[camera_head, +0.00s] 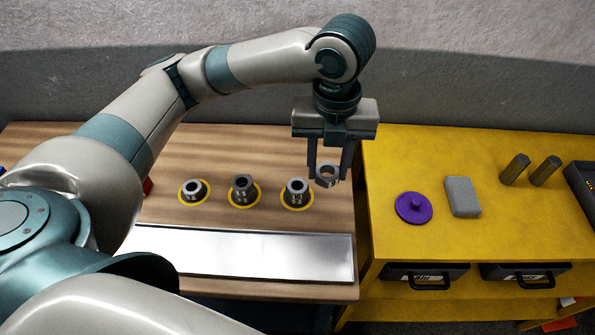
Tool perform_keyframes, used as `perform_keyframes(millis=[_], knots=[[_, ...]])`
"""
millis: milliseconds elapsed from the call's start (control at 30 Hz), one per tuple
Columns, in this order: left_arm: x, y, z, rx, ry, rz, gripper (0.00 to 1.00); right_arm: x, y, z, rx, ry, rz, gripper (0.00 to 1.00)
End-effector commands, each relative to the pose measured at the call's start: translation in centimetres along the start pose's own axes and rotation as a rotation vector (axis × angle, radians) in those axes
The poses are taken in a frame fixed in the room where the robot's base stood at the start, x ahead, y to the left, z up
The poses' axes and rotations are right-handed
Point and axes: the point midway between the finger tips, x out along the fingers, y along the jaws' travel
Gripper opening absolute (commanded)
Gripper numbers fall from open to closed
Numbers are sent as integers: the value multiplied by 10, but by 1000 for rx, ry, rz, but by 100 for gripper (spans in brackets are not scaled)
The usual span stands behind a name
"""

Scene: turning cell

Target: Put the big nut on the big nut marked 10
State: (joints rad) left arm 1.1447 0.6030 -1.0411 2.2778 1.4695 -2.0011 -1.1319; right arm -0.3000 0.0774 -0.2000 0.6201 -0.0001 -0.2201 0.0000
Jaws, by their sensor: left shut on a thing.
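My left gripper (328,172) points straight down and is shut on a big grey nut (327,178). It holds the nut above the right edge of the wooden table, just right of the rightmost standing nut. Three dark grey nuts stand in a row on yellow rings: a left one (193,190), a middle one (243,189) and a right one (296,192). Their sides bear small white marks that are too small to read surely, so I cannot tell which is marked 10. My right gripper is not in view.
A bright metal plate (250,256) lies along the front of the wooden table (230,148). On the yellow bench (400,160) at right are a purple knobbed disc (413,208), a grey block (462,196), two grey cylinders (515,169) and a dark tray (583,187).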

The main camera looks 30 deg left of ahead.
Motion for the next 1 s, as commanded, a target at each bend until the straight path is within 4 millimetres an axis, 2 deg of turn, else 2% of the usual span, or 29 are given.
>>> perform_keyframes(millis=[33,200,400,867,1000], knots=[[5,10,6,-6,3,3,8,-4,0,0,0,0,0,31],[24,36,24,-5,3,4,8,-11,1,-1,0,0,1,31],[39,55,37,-1,1,2,8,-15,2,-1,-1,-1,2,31],[44,58,40,1,0,0,8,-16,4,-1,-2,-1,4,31],[55,59,40,1,2,2,8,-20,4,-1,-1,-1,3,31]])
